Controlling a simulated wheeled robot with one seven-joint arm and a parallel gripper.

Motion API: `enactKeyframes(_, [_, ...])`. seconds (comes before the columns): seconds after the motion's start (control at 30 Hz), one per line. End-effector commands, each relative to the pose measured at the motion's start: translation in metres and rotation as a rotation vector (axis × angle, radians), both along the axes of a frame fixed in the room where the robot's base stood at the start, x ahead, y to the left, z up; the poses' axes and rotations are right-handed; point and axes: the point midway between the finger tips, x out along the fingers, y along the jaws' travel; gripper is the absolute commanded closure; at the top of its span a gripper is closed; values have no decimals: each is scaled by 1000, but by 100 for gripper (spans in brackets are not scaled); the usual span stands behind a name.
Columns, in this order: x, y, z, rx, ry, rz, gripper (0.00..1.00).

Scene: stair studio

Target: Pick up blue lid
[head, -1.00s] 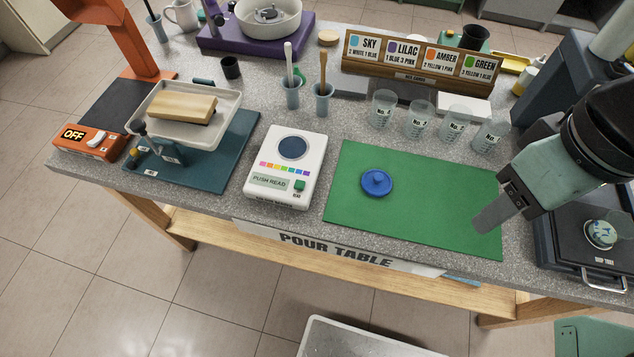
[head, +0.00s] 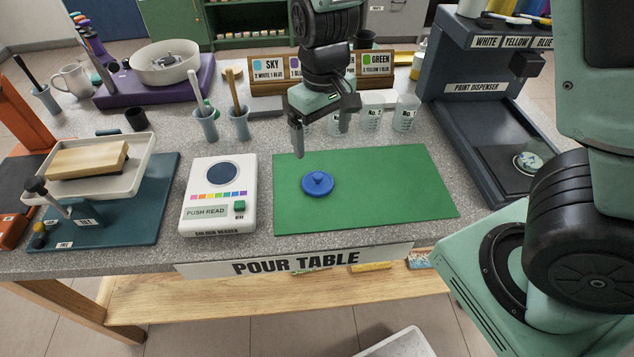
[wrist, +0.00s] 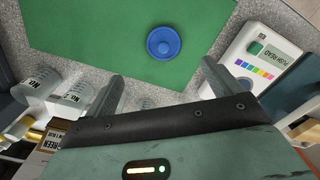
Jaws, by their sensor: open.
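The blue lid (head: 318,184) is a round disc with a small knob on top. It lies flat on the green mat (head: 400,195), left of the mat's middle. My gripper (head: 321,144) is open and empty, pointing down above the back edge of the mat, behind and above the lid without touching it. In the wrist view the lid (wrist: 163,43) lies beyond the gap between my two spread fingers (wrist: 163,88), with green mat around it.
The white colour reader (head: 220,195) stands left of the mat. Several clear cups (head: 405,113) stand behind it, partly hidden by my gripper. The recipe rack (head: 268,80) is farther back. The dark paint dispenser (head: 480,85) stands at right. The mat around the lid is clear.

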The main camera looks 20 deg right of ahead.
Motion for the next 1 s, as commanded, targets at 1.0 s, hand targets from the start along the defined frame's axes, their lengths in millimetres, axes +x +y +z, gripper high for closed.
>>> enactKeyframes(1.0, [-2, 6, -122, -1, 0, 0, 9])
